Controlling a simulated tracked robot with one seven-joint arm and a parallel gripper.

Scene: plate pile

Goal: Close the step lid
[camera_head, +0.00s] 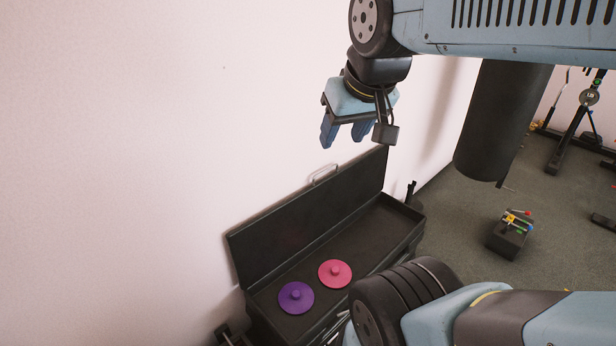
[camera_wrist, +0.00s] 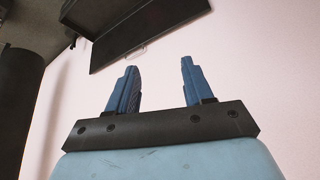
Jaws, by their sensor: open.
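A long black box stands against the wall with its black lid (camera_head: 290,222) raised upright at the back. A pale handle (camera_head: 325,175) sits on the lid's top edge. In the open box lie a purple disc (camera_head: 296,297) and a pink disc (camera_head: 335,273), each with a knob, side by side. My gripper (camera_head: 346,142) is open and empty, above and apart from the lid's upper edge. In the wrist view the two blue fingers (camera_wrist: 157,82) are spread. The lid (camera_wrist: 150,28) shows beyond them, with its handle (camera_wrist: 136,54) near the fingers but apart.
The pale wall (camera_head: 150,150) is close behind and left of the box. A dark hanging cylinder (camera_head: 500,120) is to the right. A small dark block with coloured parts (camera_head: 510,235) stands on the grey floor (camera_head: 450,245). Gym equipment (camera_head: 580,115) stands far right.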

